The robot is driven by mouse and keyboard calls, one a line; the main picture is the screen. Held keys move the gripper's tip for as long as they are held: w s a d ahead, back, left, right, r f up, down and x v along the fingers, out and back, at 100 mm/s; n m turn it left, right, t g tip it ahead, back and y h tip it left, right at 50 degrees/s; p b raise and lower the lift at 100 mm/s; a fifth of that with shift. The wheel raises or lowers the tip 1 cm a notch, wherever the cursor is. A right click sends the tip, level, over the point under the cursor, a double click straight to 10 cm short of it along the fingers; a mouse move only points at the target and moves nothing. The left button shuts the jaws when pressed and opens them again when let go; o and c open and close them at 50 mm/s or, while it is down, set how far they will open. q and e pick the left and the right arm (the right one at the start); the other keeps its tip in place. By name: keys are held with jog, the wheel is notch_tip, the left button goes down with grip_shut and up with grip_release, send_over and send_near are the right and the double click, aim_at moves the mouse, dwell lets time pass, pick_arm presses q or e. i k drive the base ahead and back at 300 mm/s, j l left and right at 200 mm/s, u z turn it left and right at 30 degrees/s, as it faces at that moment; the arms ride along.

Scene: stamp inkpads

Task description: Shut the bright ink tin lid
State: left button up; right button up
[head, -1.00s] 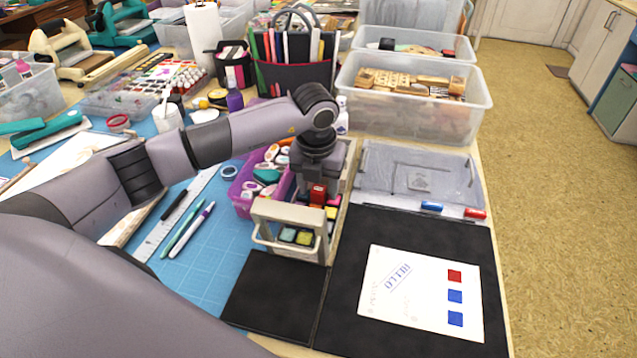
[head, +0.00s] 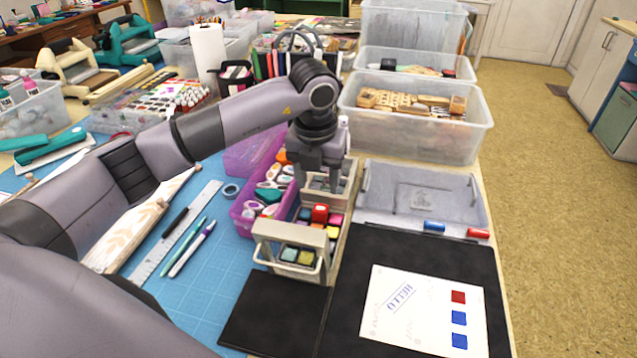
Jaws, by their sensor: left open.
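A wooden tray (head: 343,233) at the middle of the head view holds several small coloured ink pads, among them a red one (head: 320,213). At its front stands a beige frame with a handle (head: 290,233), with teal and yellow pads (head: 297,256) showing inside. I cannot tell for sure which part is the bright ink tin or how its lid stands. My left gripper (head: 321,182) points down over the back of the tray, beyond the red pad. It is open, with nothing seen between the fingers. The fingers partly hide a pale compartment there. My right gripper is out of view.
A purple basket (head: 243,215) of stampers stands left of the tray. A grey clear-lidded box (head: 420,195) and a clear bin of wooden stamps (head: 415,125) stand right and behind. A black mat (head: 350,270) with a stamped white card (head: 420,345) lies at front right.

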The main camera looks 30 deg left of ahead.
aim_at(264, 230)
jog(key=k+l, duration=0.1)
jog(key=l, duration=0.25)
jog(key=k+l, duration=0.15)
jog(key=l, duration=0.15)
jog(key=k+l, duration=0.1)
jog(key=l, duration=0.25)
jog(key=k+l, duration=0.15)
jog(key=l, duration=0.15)
